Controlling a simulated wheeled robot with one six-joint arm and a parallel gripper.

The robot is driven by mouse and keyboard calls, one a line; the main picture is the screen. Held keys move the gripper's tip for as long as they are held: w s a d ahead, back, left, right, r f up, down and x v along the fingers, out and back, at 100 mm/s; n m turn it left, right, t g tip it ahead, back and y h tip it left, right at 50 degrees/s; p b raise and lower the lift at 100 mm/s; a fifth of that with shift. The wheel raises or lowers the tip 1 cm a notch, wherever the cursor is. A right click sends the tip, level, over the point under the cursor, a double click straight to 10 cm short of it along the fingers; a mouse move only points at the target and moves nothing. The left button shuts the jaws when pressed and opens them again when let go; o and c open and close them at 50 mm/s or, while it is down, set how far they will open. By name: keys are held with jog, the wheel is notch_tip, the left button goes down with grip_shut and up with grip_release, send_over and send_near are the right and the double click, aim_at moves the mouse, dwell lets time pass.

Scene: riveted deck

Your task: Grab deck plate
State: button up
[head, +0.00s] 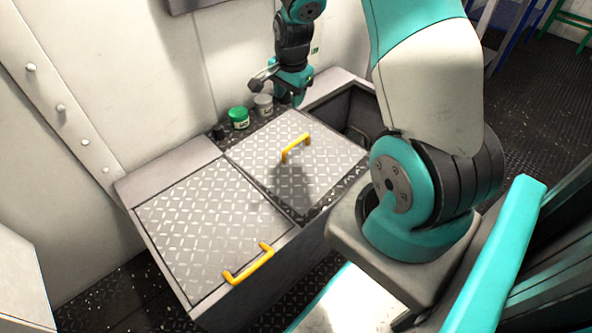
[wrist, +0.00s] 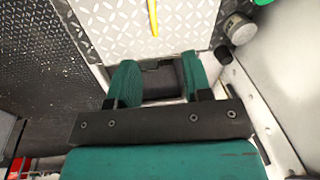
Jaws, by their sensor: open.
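Two diamond-pattern metal deck plates lie on a long low box in the head view. The left plate (head: 212,225) has a yellow handle (head: 249,264) at its front edge. The right plate (head: 260,155) has a yellow handle (head: 296,148) towards its right side. My gripper (head: 293,98) is beyond the right plate, above the far end of the box, apart from both handles. In the wrist view my gripper (wrist: 160,76) is open and empty, with a dark recess showing between its teal fingers. A plate (wrist: 125,28) and part of a yellow handle (wrist: 153,18) show ahead of the fingertips.
An open dark recess (head: 352,112) lies beside the right plate. A green-lidded jar (head: 238,118), a grey-lidded jar (head: 263,104) and a small black item (head: 218,132) stand along the wall side. A pale riveted wall (head: 110,80) bounds the box at the back.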

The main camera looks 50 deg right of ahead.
notch_tip(320, 180, down, 4)
jog(key=d+m, duration=0.1)
jog(key=d, duration=0.2)
jog(key=b, duration=0.4)
send_near(296, 141)
jog(key=f, duration=0.2)
jog(key=w+f, duration=0.1)
jog(key=f, duration=0.2)
jog(key=shift+w+d, duration=0.1)
jog(key=shift+d, duration=0.1)
jog(key=f+b, duration=0.1)
jog(key=f, duration=0.2)
jog(key=f+b, duration=0.2)
jog(key=shift+w+d+f, duration=0.15)
jog(key=shift+w+f, duration=0.1)
jog(key=shift+f, duration=0.15)
jog(key=shift+r, duration=0.1)
grip_shut()
